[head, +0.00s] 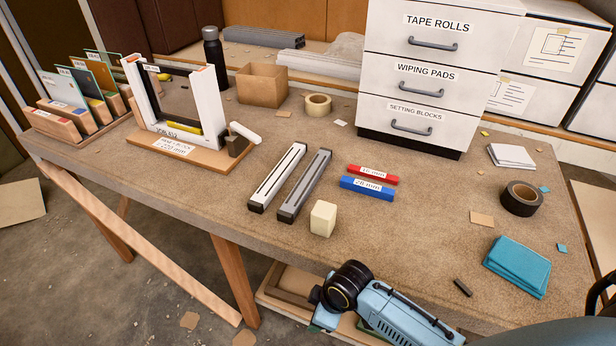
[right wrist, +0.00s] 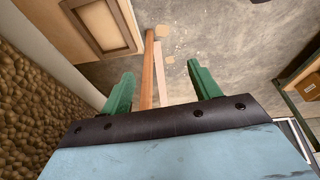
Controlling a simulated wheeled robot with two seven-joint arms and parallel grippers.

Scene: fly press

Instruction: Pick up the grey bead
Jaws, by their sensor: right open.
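The grey bead (head: 303,188) is a long grey bar with a slot along its top and dark ends. It lies flat on the workbench, right of a similar white bead (head: 278,178), with a narrow gap between them. My right gripper (right wrist: 162,82) is open and empty, with green fingers spread over the floor in the right wrist view. In the head view, my right arm comes in at the bottom, in front of the bench's near edge, below and apart from the grey bead. The bead does not show in the right wrist view. My left gripper is not in view.
A cream block (head: 323,218) stands just right of the grey bead's near end. Red (head: 373,174) and blue (head: 367,188) blocks lie farther right. A white frame on a wooden base (head: 170,147) stands left. Drawers (head: 420,75) stand behind; teal cloths (head: 517,266) lie right.

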